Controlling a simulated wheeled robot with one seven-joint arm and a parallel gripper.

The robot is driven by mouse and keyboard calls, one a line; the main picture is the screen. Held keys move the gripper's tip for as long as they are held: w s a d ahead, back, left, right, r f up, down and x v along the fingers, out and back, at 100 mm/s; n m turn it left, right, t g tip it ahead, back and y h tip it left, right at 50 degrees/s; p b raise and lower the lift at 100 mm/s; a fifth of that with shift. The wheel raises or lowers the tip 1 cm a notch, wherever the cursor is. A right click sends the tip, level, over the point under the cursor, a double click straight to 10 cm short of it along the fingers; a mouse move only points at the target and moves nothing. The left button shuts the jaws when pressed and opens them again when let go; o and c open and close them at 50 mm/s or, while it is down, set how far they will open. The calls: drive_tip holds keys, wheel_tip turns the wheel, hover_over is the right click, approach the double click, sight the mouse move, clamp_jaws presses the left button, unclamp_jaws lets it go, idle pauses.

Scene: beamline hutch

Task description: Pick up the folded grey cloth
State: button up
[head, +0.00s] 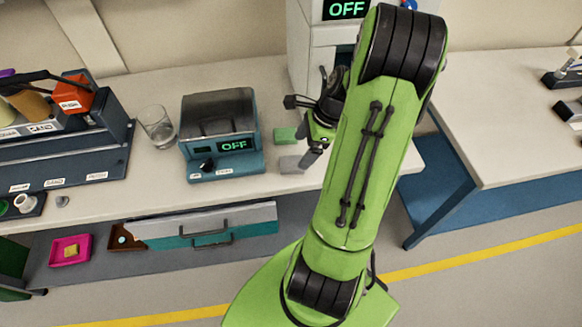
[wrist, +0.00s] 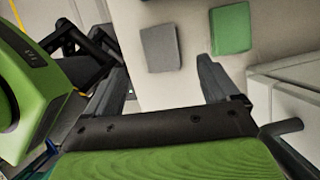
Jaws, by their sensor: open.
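The folded grey cloth (head: 291,164) lies flat on the bench, right of the machine reading OFF. In the wrist view the grey cloth (wrist: 161,48) shows as a small square just beyond the fingertips, between their lines. My gripper (head: 306,146) is open and empty, close to the cloth's right side in the head view; its two fingers also show in the wrist view (wrist: 163,70). I cannot tell the exact height of the fingers above the bench. My arm may hide part of the bench to the right.
A similar green folded piece (head: 286,135) lies just behind the grey one, apart from it, and also shows in the wrist view (wrist: 231,28). The teal machine (head: 220,135) and a clear glass (head: 157,127) stand left. A tall white cabinet (head: 326,50) stands behind.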

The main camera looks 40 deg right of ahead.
sight(292, 163)
drive_tip(key=b+x, duration=0.1)
drive_tip(key=x, duration=0.5)
drive_tip(key=shift+w+f+b, duration=0.1)
drive_tip(key=shift+f+b, duration=0.15)
drive_tip(key=shift+b, duration=0.15)
drive_tip(key=shift+r, duration=0.1)
drive_tip(key=shift+c, duration=0.4)
drive_tip(key=c, duration=1.1)
wheel_tip(292, 163, up, 10)
drive_tip(key=p, duration=0.3)
